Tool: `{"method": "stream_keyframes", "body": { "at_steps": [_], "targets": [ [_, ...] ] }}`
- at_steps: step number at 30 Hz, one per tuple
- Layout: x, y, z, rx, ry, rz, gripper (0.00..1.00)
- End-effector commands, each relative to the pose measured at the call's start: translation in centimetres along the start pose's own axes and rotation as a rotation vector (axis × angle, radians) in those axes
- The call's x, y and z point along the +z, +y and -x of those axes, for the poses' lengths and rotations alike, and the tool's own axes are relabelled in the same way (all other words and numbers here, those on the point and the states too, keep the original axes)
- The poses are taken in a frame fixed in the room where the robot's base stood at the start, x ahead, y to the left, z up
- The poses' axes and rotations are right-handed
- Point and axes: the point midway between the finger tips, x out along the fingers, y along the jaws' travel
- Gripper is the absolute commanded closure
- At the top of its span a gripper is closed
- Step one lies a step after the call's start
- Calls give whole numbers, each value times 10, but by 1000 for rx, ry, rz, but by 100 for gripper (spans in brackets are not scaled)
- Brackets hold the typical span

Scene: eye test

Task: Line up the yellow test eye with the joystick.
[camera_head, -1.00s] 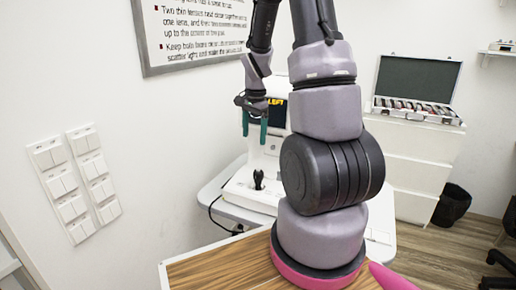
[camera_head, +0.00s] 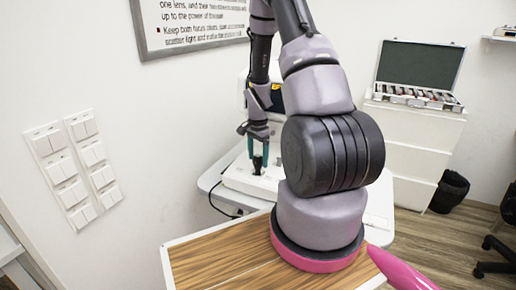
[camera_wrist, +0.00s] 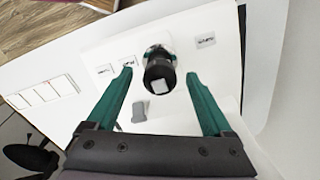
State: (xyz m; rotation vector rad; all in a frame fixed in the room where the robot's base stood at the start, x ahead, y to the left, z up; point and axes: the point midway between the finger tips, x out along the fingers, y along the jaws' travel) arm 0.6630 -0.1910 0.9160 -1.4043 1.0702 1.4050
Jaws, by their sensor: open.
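The black joystick (camera_wrist: 160,72) stands on the white base of the eye-test machine in the wrist view. It lies between and just beyond the two green fingertips, with a gap on each side. My gripper (camera_wrist: 160,76) is open and empty around it. In the head view my gripper (camera_head: 258,163) is low over the machine's white base (camera_head: 245,181), and the joystick (camera_head: 257,168) shows dark between its fingers. The machine's screen (camera_head: 276,98) is mostly hidden behind my arm. I cannot see the yellow test eye in either view.
The machine stands on a white table (camera_head: 209,180) with a black cable at its left. Wall switches (camera_head: 75,170) are at the left. A white drawer unit (camera_head: 413,140) with an open lens case (camera_head: 418,75) stands at the back right.

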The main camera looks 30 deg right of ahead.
Motion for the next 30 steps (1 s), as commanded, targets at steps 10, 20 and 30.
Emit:
{"method": "stream_keyframes", "body": {
  "at_steps": [10, 20, 30],
  "targets": [
    [0, 0, -8, -1, 0, 1, 15],
    [0, 0, -8, -1, 0, 1, 100],
    [-1, -6, -8, -1, 0, 1, 100]
  ]
}}
